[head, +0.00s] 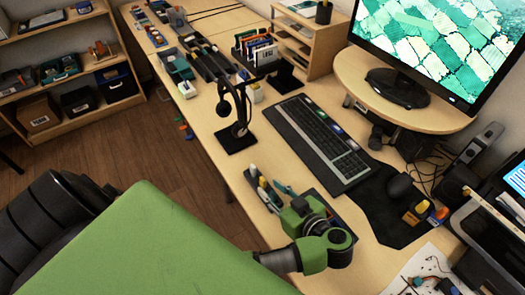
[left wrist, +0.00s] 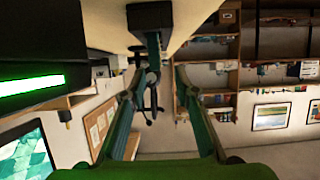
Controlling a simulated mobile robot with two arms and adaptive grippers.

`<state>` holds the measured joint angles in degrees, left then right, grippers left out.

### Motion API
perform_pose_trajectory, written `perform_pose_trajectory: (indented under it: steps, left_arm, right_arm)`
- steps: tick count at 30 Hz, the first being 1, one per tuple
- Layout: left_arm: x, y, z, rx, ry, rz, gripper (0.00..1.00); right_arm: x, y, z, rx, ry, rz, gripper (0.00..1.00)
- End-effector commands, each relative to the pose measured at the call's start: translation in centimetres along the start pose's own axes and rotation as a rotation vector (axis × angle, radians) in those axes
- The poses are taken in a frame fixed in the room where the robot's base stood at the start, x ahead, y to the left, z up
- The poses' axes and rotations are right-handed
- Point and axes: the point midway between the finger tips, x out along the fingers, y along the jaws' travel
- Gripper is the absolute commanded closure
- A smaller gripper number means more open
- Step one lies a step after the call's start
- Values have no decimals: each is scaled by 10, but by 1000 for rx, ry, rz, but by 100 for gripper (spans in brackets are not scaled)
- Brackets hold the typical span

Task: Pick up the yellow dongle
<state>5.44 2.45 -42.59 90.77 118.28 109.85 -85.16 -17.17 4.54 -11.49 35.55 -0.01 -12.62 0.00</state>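Small yellow-orange pieces lie at the right of the desk in the head view: one piece (head: 412,217) beside the mouse and another (head: 440,213) just right of it. I cannot tell which is the yellow dongle. My left gripper (head: 304,208), green and black, is over the desk's front part, left of these pieces and apart from them. In the left wrist view, its two green fingers (left wrist: 156,80) stand apart with nothing held between them. No dongle can be made out there. My right gripper is not in view.
The keyboard (head: 318,142) and mouse (head: 400,187) lie behind my gripper. A tray with tools (head: 262,190) is next to it. A headphone stand (head: 236,137) stands farther left; it shows upside down in the left wrist view (left wrist: 150,15). The monitor (head: 435,45) is at back right.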

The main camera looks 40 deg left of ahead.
Motion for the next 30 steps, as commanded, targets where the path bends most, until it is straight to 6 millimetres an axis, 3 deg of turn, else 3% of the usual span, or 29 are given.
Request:
perform_pose_trajectory:
  steps: [7, 15, 24, 25, 28, 30]
  left_arm:
    - [19, 1, -3, -2, 3, 0, 72]
    - [57, 4, -6, -1, 3, 0, 72]
    - [64, 4, -4, -2, -1, 1, 72]
    - [64, 4, -4, -2, -1, 1, 74]
    - [63, 4, -4, -2, -1, 1, 100]
    - [63, 4, -4, -2, -1, 1, 100]
  right_arm:
    - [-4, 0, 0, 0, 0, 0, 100]
    - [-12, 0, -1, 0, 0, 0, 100]
    - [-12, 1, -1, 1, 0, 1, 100]
    - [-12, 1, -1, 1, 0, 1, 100]
    - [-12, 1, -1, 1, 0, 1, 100]
    - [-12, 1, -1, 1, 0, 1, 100]
